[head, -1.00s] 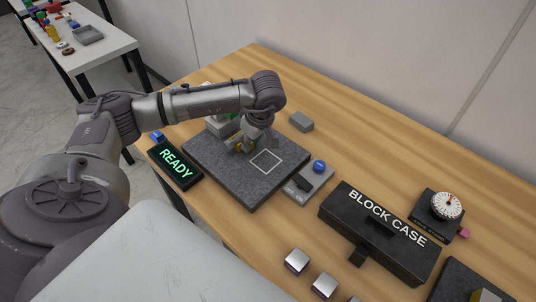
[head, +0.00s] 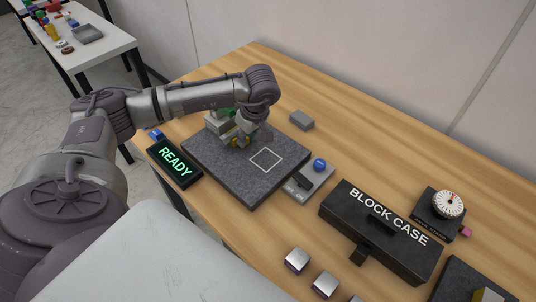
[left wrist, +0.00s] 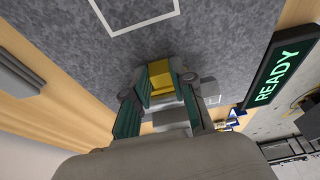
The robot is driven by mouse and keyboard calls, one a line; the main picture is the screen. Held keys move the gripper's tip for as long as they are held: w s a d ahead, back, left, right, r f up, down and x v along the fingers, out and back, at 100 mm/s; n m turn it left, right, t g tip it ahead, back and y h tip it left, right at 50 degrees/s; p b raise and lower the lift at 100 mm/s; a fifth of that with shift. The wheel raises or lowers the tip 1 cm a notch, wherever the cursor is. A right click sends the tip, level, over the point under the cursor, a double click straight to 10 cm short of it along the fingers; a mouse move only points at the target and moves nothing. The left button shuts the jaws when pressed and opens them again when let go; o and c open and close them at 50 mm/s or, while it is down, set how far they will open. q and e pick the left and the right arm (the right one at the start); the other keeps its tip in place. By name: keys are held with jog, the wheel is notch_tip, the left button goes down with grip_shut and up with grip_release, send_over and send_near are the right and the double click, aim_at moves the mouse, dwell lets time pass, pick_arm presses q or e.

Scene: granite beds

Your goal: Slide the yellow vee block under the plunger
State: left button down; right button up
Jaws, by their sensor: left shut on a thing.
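The yellow vee block (head: 234,142) sits low at the granite bed (head: 250,185), beside the grey stand (head: 217,125) with green parts at the bed's far left corner. My left gripper (head: 241,138) is shut on the block. In the left wrist view the yellow block (left wrist: 161,84) shows between the two fingers of my left gripper (left wrist: 165,92), with grey parts of the stand close behind. The plunger cannot be made out; my wrist and fingers cover much of the stand. I cannot tell whether the block is under it. My right gripper is not in view.
A white square outline (head: 265,160) marks a clear part of the bed. A READY display (head: 174,163) lies left of it. A grey block (head: 301,121) lies behind.

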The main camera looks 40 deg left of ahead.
pick_arm(q)
jog(key=shift+a, duration=0.45)
jog(key=shift+w+a+b, duration=0.1)
jog(key=shift+a+b, duration=0.2)
jog(key=shift+a, duration=0.15)
jog(key=c, duration=1)
grip_release()
jog(key=shift+c, duration=0.2)
jog(key=shift+d+r, duration=0.1)
jog(key=shift+p+v, duration=2.1)
jog(key=shift+v, duration=0.9)
